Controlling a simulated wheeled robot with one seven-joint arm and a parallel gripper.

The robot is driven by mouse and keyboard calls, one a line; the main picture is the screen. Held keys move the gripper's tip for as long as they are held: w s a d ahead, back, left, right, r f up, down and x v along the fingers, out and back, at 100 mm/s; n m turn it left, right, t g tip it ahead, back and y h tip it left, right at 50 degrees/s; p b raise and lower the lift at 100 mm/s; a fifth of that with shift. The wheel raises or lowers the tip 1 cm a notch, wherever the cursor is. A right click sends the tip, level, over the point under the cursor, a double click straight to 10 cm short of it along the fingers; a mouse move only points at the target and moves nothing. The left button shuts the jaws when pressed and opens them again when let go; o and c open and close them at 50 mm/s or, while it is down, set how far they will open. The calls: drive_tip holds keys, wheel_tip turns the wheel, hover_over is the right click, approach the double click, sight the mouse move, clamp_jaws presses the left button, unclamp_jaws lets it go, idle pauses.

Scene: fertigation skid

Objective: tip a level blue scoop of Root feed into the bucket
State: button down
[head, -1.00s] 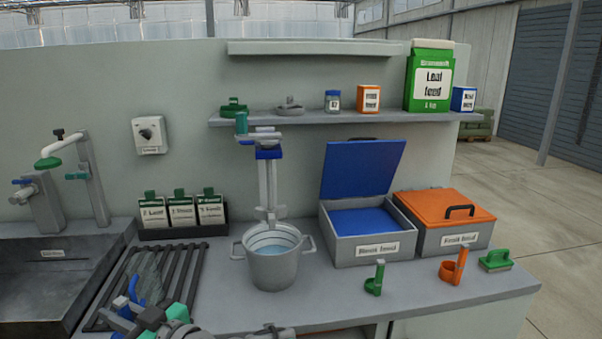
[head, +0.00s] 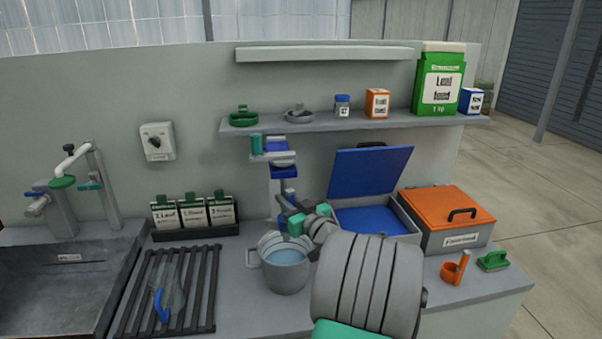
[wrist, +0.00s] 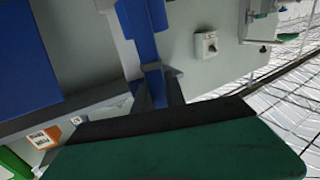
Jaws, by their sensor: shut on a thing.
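My gripper (head: 289,216) is above the back rim of the grey bucket (head: 284,275). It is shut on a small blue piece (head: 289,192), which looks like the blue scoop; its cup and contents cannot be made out. The bucket stands upright with pale blue liquid in it. Behind my arm, a feed box (head: 408,228) stands with its blue lid (head: 371,172) raised and a flat blue surface inside; its label is hidden now. In the wrist view, a dark green shape (wrist: 180,150) fills the foreground, and a blue upright part (wrist: 142,25) rises behind it.
A grey stand (head: 272,157) rises behind the bucket, close to my gripper. A clear jug (head: 170,287) lies on the rack at left. A shelf (head: 340,124) overhangs the back.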

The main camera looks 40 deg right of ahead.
drive_tip(key=shift+s+d+f+n+h+b, duration=0.3)
drive_tip(key=shift+d+f+n+b, duration=0.15)
drive_tip(key=shift+d, duration=0.25)
drive_tip(key=shift+s+d+f+n+h+b, duration=0.25)
drive_tip(key=shift+d+f+n+b, duration=0.1)
drive_tip(key=shift+d+f+b, duration=0.3)
drive_tip(key=shift+r, duration=0.1)
